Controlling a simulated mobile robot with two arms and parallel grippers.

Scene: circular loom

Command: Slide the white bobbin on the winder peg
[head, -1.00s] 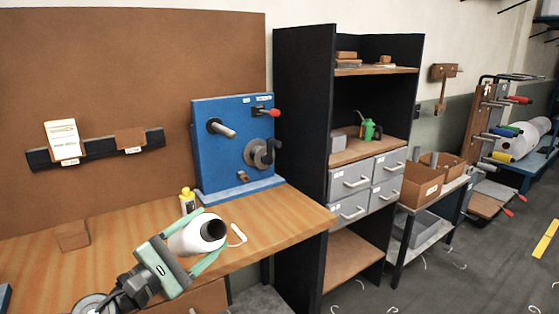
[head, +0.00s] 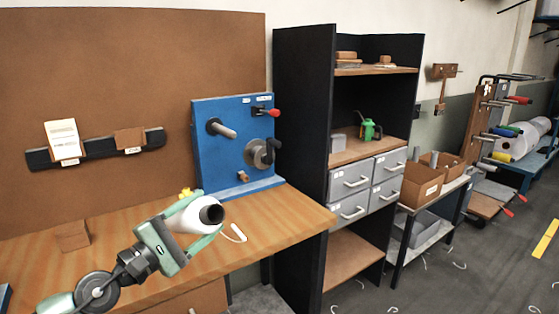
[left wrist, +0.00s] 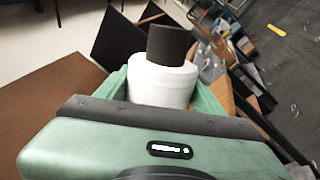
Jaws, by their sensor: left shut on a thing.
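The white bobbin (head: 192,217) has a dark core end and is held between the green fingers of my left gripper (head: 206,217), which is shut on it. In the left wrist view the white bobbin (left wrist: 162,85) sits between the fingers, its dark core pointing away from the palm. The blue winder (head: 235,130) stands at the back of the wooden bench. Its grey peg (head: 221,129) sticks out at the upper left of the panel, empty. The bobbin is below and in front of the peg, apart from it. My right gripper does not show.
The winder also has a red-knobbed lever (head: 272,112) and a dark crank wheel (head: 260,153). A yellow-capped bottle (head: 186,193) is mostly hidden behind the bobbin. A black shelf unit (head: 303,150) stands to the right.

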